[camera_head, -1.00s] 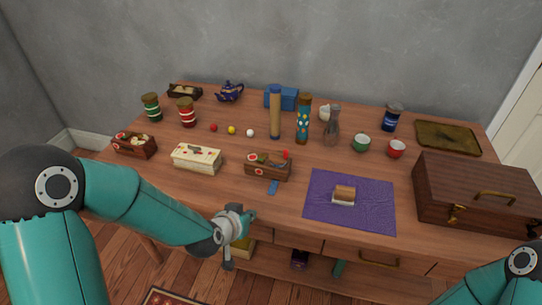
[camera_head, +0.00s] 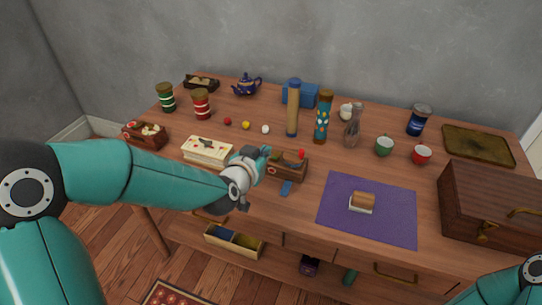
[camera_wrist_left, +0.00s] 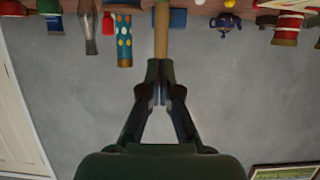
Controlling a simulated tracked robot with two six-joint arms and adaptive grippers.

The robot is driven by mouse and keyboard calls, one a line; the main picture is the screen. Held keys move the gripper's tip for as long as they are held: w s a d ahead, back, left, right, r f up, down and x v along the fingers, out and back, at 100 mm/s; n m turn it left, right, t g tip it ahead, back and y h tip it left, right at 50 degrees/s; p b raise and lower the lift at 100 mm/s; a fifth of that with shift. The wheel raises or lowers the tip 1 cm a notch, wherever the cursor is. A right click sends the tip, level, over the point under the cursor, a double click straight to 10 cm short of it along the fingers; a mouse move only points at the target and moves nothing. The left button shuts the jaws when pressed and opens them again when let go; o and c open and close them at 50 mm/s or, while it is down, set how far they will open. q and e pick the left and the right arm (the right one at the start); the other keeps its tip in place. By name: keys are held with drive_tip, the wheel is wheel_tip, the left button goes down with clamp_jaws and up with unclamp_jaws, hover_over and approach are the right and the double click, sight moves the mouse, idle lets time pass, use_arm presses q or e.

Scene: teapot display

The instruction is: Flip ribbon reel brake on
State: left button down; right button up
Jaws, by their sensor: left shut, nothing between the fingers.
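A small wooden holder (camera_head: 290,169), which appears to be the ribbon reel, stands near the table's front edge in the head view. A red knob (camera_head: 301,154) sticks up at its right end, and a blue strip (camera_head: 286,188) lies at its front. Which way the brake is set is too small to tell. My left gripper (camera_head: 264,156) is shut and empty, in front of the holder's left end and hiding part of it; I cannot tell if they touch. Its closed fingertips (camera_wrist_left: 160,65) also show in the left wrist view. My right gripper is out of view.
A cream box (camera_head: 208,151) stands left of the left gripper. Behind the holder are a tan cylinder (camera_head: 293,108) and a patterned blue cylinder (camera_head: 323,118). A purple mat (camera_head: 390,215) lies to the right, beside a wooden case (camera_head: 490,200).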

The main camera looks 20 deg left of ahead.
use_arm(q)
hover_over(274, 158)
drive_tip(key=s, duration=0.1)
wheel_tip(274, 158, down, 3)
drive_tip(key=shift+r, duration=0.15)
drive_tip(key=f, duration=0.2)
drive_tip(key=shift+s+f, duration=0.25)
drive_tip(key=shift+f, duration=0.05)
drive_tip(key=shift+s+f, duration=0.1)
drive_tip(key=shift+f, duration=0.55)
drive_tip(key=shift+f+b, duration=0.2)
drive_tip(key=shift+b, duration=0.2)
drive_tip(key=f+b, duration=0.1)
drive_tip(key=b, duration=0.2)
drive_tip(key=shift+s+t, duration=0.1)
drive_tip(key=shift+t, duration=0.2)
drive_tip(key=shift+r+p, duration=0.4)
drive_tip(key=shift+r+p, duration=0.4)
drive_tip(key=shift+r, duration=0.45)
